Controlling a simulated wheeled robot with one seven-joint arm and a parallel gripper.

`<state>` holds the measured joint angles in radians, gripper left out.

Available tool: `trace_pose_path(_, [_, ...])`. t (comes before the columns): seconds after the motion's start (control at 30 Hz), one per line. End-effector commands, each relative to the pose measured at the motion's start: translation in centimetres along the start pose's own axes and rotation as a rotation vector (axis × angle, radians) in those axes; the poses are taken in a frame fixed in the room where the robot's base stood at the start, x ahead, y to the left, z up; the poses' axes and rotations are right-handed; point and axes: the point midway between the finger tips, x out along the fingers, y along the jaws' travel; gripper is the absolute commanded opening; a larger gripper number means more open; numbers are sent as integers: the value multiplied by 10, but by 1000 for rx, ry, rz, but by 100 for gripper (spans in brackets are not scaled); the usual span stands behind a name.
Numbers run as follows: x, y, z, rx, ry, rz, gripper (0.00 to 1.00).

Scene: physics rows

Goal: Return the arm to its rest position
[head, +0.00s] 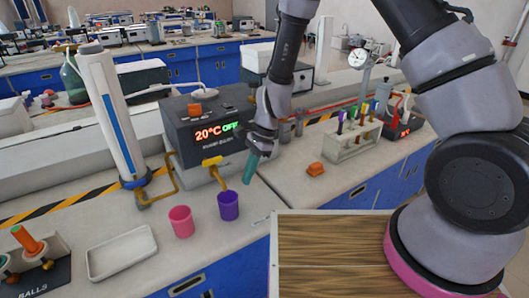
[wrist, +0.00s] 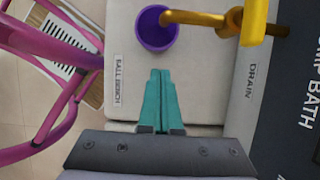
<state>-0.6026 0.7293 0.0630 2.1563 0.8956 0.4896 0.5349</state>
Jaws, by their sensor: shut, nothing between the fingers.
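My gripper (head: 250,167) is shut and empty, its teal fingers pressed together and pointing down over the bench. In the wrist view the closed fingers (wrist: 161,100) show above the pale bench top. My arm reaches in from the right and bends down to the gripper, just in front of the temperature bath (head: 205,118) with its "20°C OFF" display. A purple cup (head: 228,206) stands under the yellow drain spout, below and left of the fingertips. It also shows in the wrist view (wrist: 157,35) beyond the fingertips.
A pink cup (head: 181,222) and a white tray (head: 122,253) stand to the left. An orange object (head: 315,169) and a rack of coloured tubes (head: 354,138) are on the right bench. A white column (head: 111,115) stands left of the bath. A wooden board (head: 330,250) lies in front.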

Motion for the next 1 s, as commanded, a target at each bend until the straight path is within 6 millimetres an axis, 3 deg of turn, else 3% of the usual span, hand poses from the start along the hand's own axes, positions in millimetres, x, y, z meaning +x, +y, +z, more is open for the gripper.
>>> trace_pose_path(0.07, [-5, -2, 0, -6, 0, -7, 0])
trace_pose_path(0.17, [-30, -8, -1, -38, 0, -39, 0])
trace_pose_path(0.27, [-77, -14, -4, -101, 7, -95, 0])
trace_pose_path(0.33, [-119, -16, -8, -158, 20, -143, 0])
trace_pose_path(0.47, [-193, -8, -16, -265, 64, -224, 0])
trace_pose_path(0.7, [-310, 36, -31, -442, 202, -345, 0])
trace_pose_path(1.0, [-415, 128, -44, -612, 461, -427, 0])
